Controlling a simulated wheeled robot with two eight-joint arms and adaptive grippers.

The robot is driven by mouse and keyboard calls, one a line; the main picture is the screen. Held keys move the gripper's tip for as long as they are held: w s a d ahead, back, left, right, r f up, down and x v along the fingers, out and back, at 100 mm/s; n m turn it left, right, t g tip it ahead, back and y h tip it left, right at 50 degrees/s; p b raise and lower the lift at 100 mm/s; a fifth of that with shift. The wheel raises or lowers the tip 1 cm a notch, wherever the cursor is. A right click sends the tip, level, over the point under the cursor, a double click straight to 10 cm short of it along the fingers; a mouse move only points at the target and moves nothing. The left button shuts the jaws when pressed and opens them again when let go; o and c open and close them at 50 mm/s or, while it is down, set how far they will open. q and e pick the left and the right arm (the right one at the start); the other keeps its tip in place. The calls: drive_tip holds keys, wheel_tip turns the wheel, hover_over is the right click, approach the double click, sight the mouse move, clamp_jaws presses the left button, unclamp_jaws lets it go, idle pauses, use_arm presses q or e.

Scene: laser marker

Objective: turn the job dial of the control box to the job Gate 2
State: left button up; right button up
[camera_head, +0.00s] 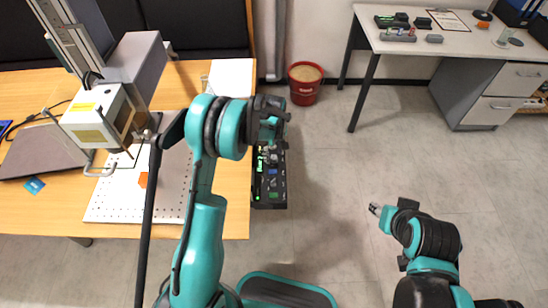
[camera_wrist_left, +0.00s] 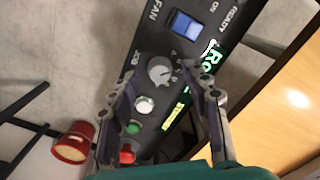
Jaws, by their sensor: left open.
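The dark control box (camera_head: 271,190) stands at the right edge of the wooden table, partly hidden by my left arm in the head view. In the left wrist view its panel shows the round grey job dial (camera_wrist_left: 160,71), marked JOB, with small letters around it. Which job its pointer meets is too small to tell. My left gripper (camera_wrist_left: 161,84) is open, its fingertips either side of the dial; contact cannot be told. A green-lit display (camera_wrist_left: 211,56) is partly hidden by a finger. My right gripper (camera_head: 376,209) is over the floor, too small to read.
The laser marker (camera_head: 103,115) and perforated plate (camera_head: 112,205) lie left. A red bucket (camera_head: 303,91) stands on the floor.

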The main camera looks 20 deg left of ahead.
use_arm(q)
drive_tip(key=shift+f, duration=0.55)
clamp_jaws()
drive_tip(key=shift+m, duration=2.9)
